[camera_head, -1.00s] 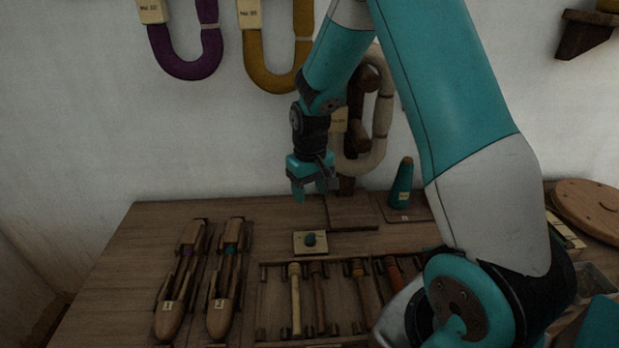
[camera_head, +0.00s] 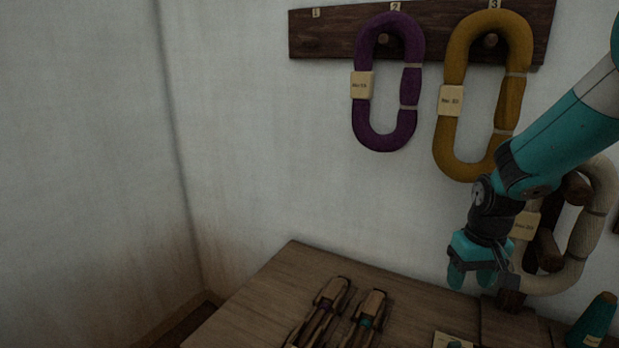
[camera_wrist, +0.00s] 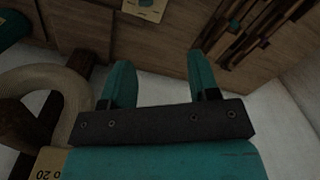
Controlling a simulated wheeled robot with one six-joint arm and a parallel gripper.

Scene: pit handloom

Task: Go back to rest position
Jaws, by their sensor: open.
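My gripper (camera_head: 472,277) hangs from the teal arm at the right of the head view, fingers pointing down, above the back part of the wooden table (camera_head: 262,297). It is open, with nothing between its teal fingers; it also shows in the wrist view (camera_wrist: 161,85). A cream yarn hank (camera_head: 585,237) on a dark wooden holder is just right of my gripper. In the wrist view the cream hank (camera_wrist: 66,92) lies left of the fingers, and I cannot tell the exact gap.
Purple (camera_head: 367,130) and mustard (camera_head: 452,130) hanks hang on a numbered peg rail (camera_head: 340,33). Two wooden shuttles (camera_head: 322,308) lie on the table. A teal cone (camera_head: 592,322) stands at lower right. Left of the table is open floor and bare wall.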

